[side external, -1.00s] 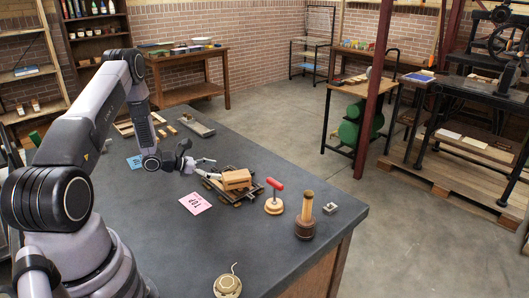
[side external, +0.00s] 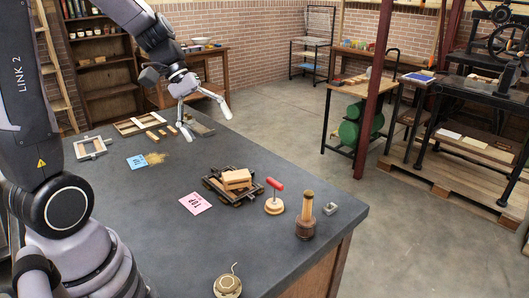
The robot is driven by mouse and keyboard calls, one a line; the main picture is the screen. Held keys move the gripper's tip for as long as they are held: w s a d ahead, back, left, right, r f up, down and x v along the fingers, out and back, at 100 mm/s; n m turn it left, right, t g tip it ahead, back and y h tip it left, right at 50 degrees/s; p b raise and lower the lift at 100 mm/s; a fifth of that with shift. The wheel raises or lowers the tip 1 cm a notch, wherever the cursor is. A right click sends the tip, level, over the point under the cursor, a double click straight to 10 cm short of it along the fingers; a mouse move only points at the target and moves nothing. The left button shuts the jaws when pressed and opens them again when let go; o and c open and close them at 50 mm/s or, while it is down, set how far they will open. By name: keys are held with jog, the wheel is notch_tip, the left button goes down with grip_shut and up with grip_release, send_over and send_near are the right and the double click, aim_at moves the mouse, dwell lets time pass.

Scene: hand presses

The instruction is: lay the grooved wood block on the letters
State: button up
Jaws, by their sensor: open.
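A light wood block (side external: 237,177) lies flat on top of a dark low frame (side external: 219,188) near the middle of the bench. I take it for the grooved block, though its groove is too small to make out. The letters cannot be seen; the block covers the middle of the frame. My gripper (side external: 207,125) is open and empty, with fingers spread and pointing down. It is above the far part of the bench, up and to the left of the block and well apart from it.
A red-handled tool (side external: 274,194) and a wooden-handled tool (side external: 305,220) stand right of the frame. A pink card (side external: 195,203) lies to its left. A blue card (side external: 137,162) and wooden frames (side external: 142,122) lie farther back. The front-left bench is largely clear.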

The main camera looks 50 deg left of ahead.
jog(key=s+r+m+t+y, duration=0.3)
jog(key=s+r+m+y, duration=0.3)
jog(key=s+m, duration=0.4)
jog(key=s, duration=0.3)
